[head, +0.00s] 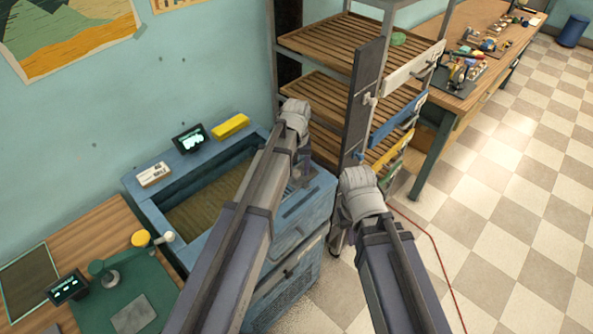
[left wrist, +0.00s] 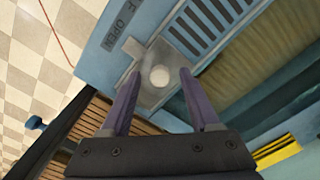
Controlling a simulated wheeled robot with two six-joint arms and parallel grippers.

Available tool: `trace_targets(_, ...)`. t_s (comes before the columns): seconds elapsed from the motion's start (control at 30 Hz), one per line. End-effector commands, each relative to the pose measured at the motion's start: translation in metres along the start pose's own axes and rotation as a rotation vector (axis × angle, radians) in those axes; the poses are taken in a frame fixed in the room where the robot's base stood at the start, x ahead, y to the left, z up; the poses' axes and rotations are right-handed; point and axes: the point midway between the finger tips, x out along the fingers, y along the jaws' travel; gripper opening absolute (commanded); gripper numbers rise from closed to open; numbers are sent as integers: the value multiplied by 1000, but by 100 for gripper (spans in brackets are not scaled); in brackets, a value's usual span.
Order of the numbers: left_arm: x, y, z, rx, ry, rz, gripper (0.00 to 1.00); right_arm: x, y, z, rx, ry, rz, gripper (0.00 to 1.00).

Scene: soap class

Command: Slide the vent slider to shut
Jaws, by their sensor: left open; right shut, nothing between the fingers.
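The vent slider (left wrist: 158,80), a grey metal plate with a round pale knob, sits on the slotted vent (left wrist: 212,20) in the blue top panel in the left wrist view. A label reading OPEN (left wrist: 122,22) is beside it. My left gripper (left wrist: 163,75) is open, with its purple fingers apart around the knob; I cannot tell whether they touch it. In the head view, my left gripper (head: 304,170) is over the right end of the blue cabinet (head: 290,205), and my arm hides most of the slider. My right gripper (head: 340,240) is shut and empty, right of the cabinet.
The cabinet has a recessed basin (head: 205,207), with a yellow block (head: 231,126) and a small screen (head: 189,138) on its back rim. A slatted rack (head: 325,45) stands close behind. A green mat (head: 125,290) lies on the left bench. Floor at right is open.

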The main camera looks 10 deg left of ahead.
Motion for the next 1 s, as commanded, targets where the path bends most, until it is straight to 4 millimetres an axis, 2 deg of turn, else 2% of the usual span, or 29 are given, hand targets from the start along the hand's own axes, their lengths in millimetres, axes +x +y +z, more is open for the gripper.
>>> trace_targets(0.07, 0, 0, 0, 0, 0, 0, 57, 0, 0, 0, 0, 0, 0, 0)
trace_targets(0.57, 0, 0, 0, 0, 0, 0, 1, 0, 0, 0, 0, 0, 0, 0)
trace_targets(1.0, 0, 0, 0, 0, 0, 0, 0, 0, 0, 0, 0, 0, 0, 0)
